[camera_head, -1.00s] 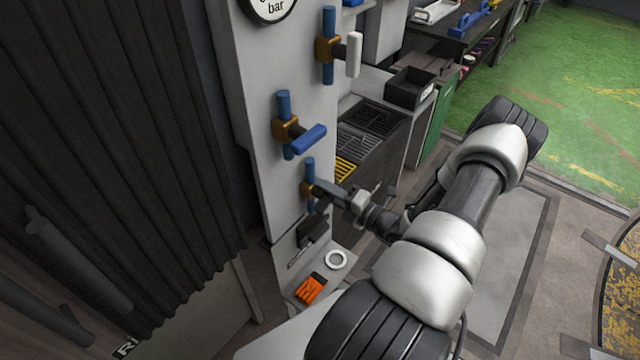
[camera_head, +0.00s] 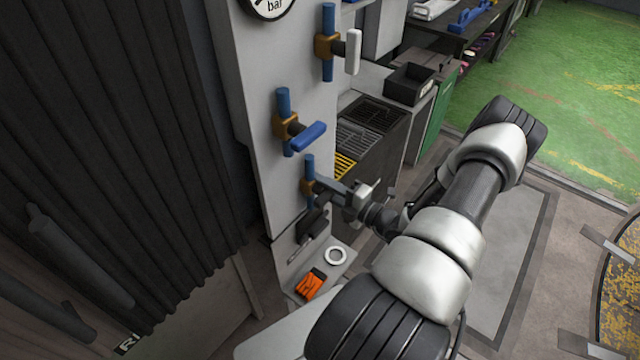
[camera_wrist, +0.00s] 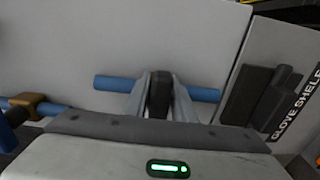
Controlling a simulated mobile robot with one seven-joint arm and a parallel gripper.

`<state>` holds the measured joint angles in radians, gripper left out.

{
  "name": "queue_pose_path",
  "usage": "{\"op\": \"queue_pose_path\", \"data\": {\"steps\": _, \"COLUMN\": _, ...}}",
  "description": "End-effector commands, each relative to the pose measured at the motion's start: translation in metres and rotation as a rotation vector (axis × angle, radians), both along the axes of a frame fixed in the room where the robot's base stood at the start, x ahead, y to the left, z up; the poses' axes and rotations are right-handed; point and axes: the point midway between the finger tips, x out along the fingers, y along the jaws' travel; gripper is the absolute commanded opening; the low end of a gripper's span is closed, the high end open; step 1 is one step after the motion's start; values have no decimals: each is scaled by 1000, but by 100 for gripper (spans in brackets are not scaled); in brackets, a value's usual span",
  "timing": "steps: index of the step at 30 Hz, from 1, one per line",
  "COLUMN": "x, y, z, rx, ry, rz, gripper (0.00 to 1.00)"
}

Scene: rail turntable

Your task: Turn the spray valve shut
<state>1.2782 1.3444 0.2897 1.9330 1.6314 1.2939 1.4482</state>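The lowest valve on the grey panel has a blue pipe (camera_head: 309,167) and a brass body (camera_head: 308,187). My gripper (camera_head: 322,188) is at this valve, in front of the panel. In the wrist view its two fingers (camera_wrist: 159,82) stand on either side of a dark handle (camera_wrist: 158,95) and appear to touch it. The blue pipe (camera_wrist: 112,83) runs crosswise behind them. The fingers and wrist hide much of the handle in the head view. No label naming the spray valve is readable.
Above are a valve with a blue handle (camera_head: 308,136) and one with a white handle (camera_head: 353,51), below a gauge (camera_head: 266,4). A shelf below holds orange gloves (camera_head: 311,284) and a white ring (camera_head: 335,255). A grated bench (camera_head: 372,150) stands behind my arm.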

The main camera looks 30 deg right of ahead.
Motion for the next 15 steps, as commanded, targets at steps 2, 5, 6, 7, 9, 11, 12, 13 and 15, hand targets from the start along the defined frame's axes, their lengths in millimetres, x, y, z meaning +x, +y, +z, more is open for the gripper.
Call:
{"op": "queue_pose_path", "data": {"steps": 2, "x": -2, "y": 2, "z": -2, "rx": 2, "ry": 6, "rz": 3, "gripper": 36}}
{"op": "queue_pose_path", "data": {"steps": 5, "x": -1, "y": 2, "z": -2, "rx": 2, "ry": 4, "rz": 2, "gripper": 36}}
{"op": "queue_pose_path", "data": {"steps": 6, "x": -1, "y": 1, "z": -1, "rx": 1, "ry": 3, "rz": 2, "gripper": 36}}
{"op": "queue_pose_path", "data": {"steps": 7, "x": -1, "y": 1, "z": -1, "rx": 1, "ry": 3, "rz": 2, "gripper": 36}}
{"op": "queue_pose_path", "data": {"steps": 9, "x": -1, "y": 1, "z": -1, "rx": 0, "ry": 2, "rz": 1, "gripper": 36}}
{"op": "queue_pose_path", "data": {"steps": 11, "x": -1, "y": 0, "z": -1, "rx": 1, "ry": 1, "rz": 0, "gripper": 36}}
{"op": "queue_pose_path", "data": {"steps": 12, "x": -2, "y": 0, "z": -1, "rx": 0, "ry": 1, "rz": 0, "gripper": 36}}
{"op": "queue_pose_path", "data": {"steps": 13, "x": -4, "y": -1, "z": 0, "rx": 0, "ry": 1, "rz": -1, "gripper": 36}}
{"op": "queue_pose_path", "data": {"steps": 15, "x": -10, "y": -4, "z": -1, "rx": 0, "ry": 1, "rz": -3, "gripper": 36}}
